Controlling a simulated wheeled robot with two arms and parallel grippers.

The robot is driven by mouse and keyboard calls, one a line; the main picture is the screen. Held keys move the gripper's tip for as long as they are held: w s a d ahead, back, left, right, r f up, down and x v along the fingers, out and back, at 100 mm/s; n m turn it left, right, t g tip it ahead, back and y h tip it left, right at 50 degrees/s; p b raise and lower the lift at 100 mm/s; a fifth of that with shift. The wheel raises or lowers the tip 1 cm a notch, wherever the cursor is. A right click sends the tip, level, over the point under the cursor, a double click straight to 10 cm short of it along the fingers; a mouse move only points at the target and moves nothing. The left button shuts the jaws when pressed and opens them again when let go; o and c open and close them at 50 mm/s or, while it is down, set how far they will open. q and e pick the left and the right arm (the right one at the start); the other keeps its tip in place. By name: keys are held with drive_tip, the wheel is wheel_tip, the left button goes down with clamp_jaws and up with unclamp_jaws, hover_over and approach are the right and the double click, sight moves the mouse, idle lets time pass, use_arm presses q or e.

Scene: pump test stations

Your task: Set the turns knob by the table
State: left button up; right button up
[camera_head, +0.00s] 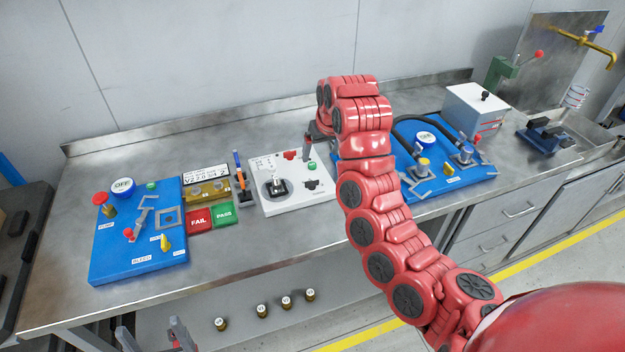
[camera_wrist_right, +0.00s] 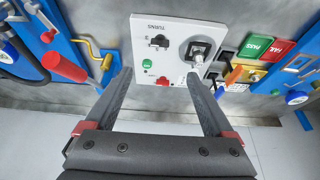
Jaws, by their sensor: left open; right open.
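The white panel (camera_head: 268,168) stands mid-bench, and its TURNS label reads in the right wrist view (camera_wrist_right: 184,22). Its black turns knob (camera_head: 311,184) is at the front right of the panel; it also shows in the right wrist view (camera_wrist_right: 160,41). The knob's pointer setting is too small to read. The white table card (camera_head: 206,172) stands left of the panel, its small print only partly legible. My right gripper (camera_wrist_right: 159,77) is open and empty, above the panel's back edge, apart from the knob. My left gripper (camera_head: 153,330) is open at the bottom left, below the bench front.
The panel also carries a green button (camera_wrist_right: 147,63), a red knob (camera_wrist_right: 163,81) and a black socket with a metal fitting (camera_head: 276,186). Blue pump boards stand left (camera_head: 110,265) and right (camera_head: 470,178). Red FAIL (camera_head: 198,220) and green PASS (camera_head: 223,214) pads lie between. The front bench strip is clear.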

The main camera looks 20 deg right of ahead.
drive_tip(key=p, duration=0.3)
approach(312, 181)
drive_tip(key=x, duration=0.7)
drive_tip(key=shift+x, duration=0.95)
drive_tip(key=c, duration=1.4)
